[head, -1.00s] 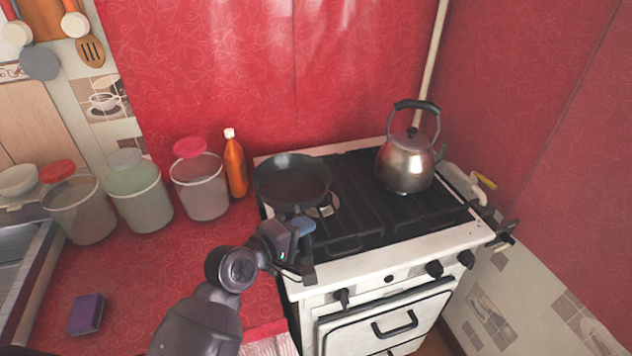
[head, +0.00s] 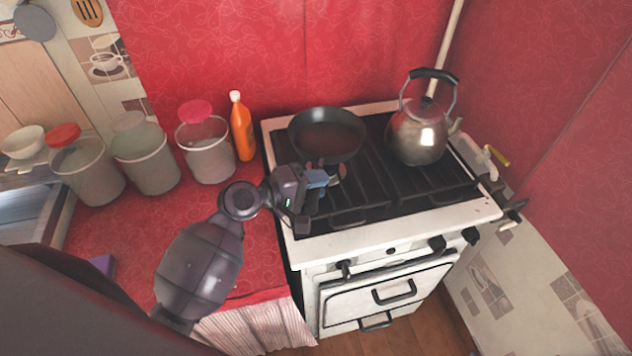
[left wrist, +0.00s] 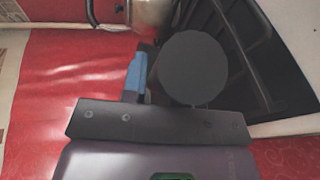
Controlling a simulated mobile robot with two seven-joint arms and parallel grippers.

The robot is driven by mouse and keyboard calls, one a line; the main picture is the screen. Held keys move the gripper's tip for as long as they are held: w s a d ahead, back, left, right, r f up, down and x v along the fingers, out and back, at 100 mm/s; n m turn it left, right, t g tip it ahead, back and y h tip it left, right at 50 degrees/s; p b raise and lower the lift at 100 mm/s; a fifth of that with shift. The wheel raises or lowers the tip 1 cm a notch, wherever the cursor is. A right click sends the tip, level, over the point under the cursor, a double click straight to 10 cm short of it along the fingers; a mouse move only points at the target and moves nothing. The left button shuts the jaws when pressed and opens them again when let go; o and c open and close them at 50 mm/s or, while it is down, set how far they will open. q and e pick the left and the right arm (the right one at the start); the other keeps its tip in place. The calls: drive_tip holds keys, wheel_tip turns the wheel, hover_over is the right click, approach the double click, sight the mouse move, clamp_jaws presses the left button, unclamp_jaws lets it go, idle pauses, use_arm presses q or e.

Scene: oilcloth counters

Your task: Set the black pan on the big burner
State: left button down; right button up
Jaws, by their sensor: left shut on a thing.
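The black pan (head: 328,135) is in the head view over the left rear part of the stove top, roughly level. My left gripper (head: 316,182) is at the near side of the pan, shut on its handle, which is mostly hidden by the jaws. I cannot tell whether the pan touches the grate. A burner (head: 337,171) shows partly below the pan's near edge; the pan hides the stove top behind it. My right gripper is not in view.
A metal kettle (head: 418,132) stands on the right of the stove (head: 350,244), close to the pan. An orange bottle (head: 242,128) and lidded canisters (head: 205,150) stand on the red counter to the left. The front right of the grate is clear.

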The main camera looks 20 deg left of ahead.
use_arm(q)
drive_tip(key=shift+f+b, duration=0.65)
drive_tip(key=shift+f, duration=0.1)
drive_tip(key=shift+f+b, duration=1.85)
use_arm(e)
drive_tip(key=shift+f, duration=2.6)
